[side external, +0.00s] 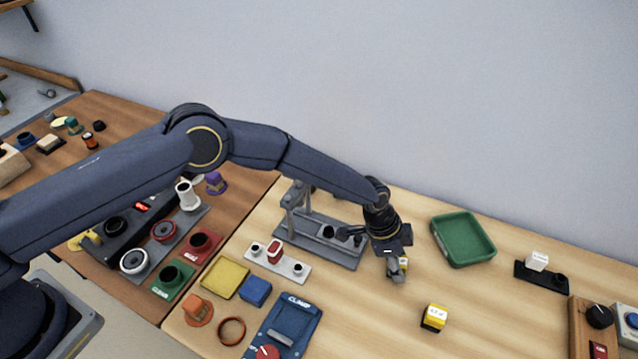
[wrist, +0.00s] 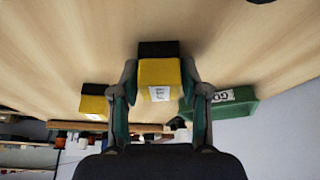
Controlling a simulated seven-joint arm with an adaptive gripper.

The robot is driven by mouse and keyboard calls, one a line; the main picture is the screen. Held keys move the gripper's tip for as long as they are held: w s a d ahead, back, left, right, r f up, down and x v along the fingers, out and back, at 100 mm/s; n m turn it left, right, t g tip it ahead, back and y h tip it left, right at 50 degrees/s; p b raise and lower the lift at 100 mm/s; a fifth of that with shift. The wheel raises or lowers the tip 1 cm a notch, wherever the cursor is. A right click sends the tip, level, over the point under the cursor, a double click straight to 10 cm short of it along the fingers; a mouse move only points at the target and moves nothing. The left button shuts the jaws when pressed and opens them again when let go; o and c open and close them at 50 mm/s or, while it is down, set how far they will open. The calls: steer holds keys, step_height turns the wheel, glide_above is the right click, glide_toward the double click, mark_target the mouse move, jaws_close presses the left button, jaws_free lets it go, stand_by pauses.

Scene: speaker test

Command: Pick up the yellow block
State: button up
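A yellow block with a black end and a white label (wrist: 157,72) sits between the two fingers of my gripper (wrist: 158,85) in the wrist view, and both fingers appear to touch its sides. In the side view only a small yellow part of it (side external: 403,263) shows beside my gripper (side external: 396,268), which points down low over the light wood table. I cannot tell whether the block touches the table. A second yellow block with a black base and white label (side external: 433,317) stands on the table, nearer the front. It also shows at the left of the wrist view (wrist: 94,103).
A green tray (side external: 463,240) lies to the right of my gripper. A grey stand (side external: 318,240) is to its left, with a white rail (side external: 278,263), blue block (side external: 256,291) and blue clamp panel (side external: 283,330) nearer. A black holder (side external: 541,276) is far right.

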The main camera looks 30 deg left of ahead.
steer(key=c, duration=0.6)
steer(key=shift+r, duration=0.15)
